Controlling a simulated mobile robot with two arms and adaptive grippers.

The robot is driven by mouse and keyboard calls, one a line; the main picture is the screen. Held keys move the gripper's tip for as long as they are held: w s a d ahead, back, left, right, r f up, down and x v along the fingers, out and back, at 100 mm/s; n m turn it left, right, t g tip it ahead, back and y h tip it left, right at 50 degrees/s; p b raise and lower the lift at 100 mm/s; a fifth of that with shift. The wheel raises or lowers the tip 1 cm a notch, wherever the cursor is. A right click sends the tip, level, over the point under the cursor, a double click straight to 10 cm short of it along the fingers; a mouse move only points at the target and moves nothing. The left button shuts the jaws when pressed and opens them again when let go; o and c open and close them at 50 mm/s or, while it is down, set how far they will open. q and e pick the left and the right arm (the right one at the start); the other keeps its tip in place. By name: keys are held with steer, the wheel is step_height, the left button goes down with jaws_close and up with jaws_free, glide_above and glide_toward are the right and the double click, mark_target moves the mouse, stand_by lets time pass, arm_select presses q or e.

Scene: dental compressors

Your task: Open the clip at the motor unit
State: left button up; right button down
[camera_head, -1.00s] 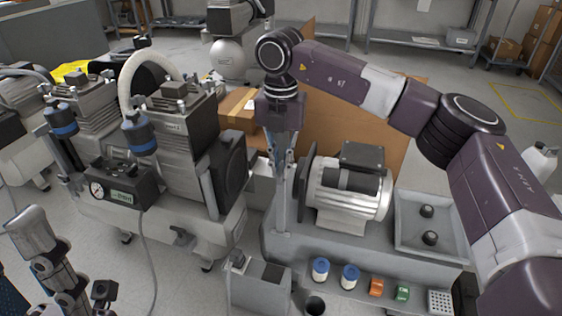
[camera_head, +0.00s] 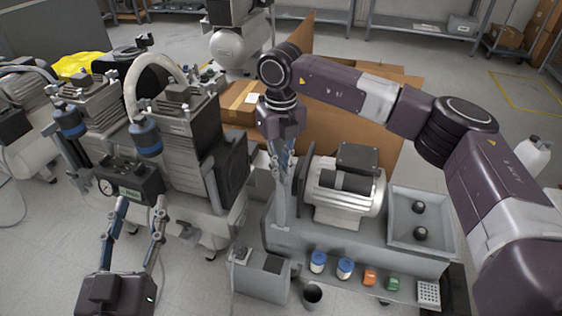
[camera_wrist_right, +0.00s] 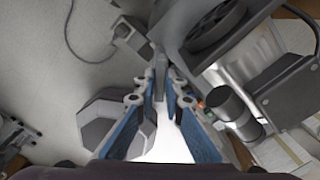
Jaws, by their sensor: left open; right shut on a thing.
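The motor unit (camera_head: 350,208), a silver ribbed motor with a black box on top, stands on a grey bench. A narrow grey upright part, seemingly the clip (camera_head: 279,212), stands at its left end. My right gripper (camera_head: 281,186) points down there, its fingers shut on this part. The right wrist view shows the fingertips (camera_wrist_right: 160,82) close together around the thin grey clip (camera_wrist_right: 159,60), with the motor's dark cylinder (camera_wrist_right: 236,108) to their right. The fingers partly hide the clip. My left gripper (camera_head: 141,205) is open and empty, fingers apart, in front of the left compressor's gauge box.
The compressor (camera_head: 180,145) with a gauge box (camera_head: 130,183) stands to the left. A grey tray (camera_head: 405,245) with two black knobs is right of the motor. Cardboard boxes stand behind.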

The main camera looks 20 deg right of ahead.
steer(key=n+p, duration=0.2)
steer(key=n, duration=0.1)
steer(key=shift+r+n, duration=0.25)
steer(key=shift+n, duration=0.05)
steer(key=n+p, duration=0.2)
steer(key=n, duration=0.3)
steer(key=shift+w+f+n, duration=0.1)
steer(key=shift+n, duration=0.2)
arm_select(q)
steer(key=s+a+f+g+y, duration=0.1)
steer(key=s+f+g, duration=0.4)
steer(key=f, duration=0.5)
steer(key=s+a+f+g+y, duration=0.2)
steer(key=s+a+f+g, duration=0.2)
steer(key=f, duration=0.6)
steer(key=shift+s+a+f+n+g+y, duration=0.2)
steer(key=shift+s+a+n+g+y, duration=0.1)
steer(key=shift+s+g, duration=1)
arm_select(e)
steer(key=shift+n, duration=0.4)
arm_select(q)
steer(key=shift+w, duration=0.15)
arm_select(e)
steer(key=c, duration=2)
jaws_free()
steer(key=shift+f, duration=0.1)
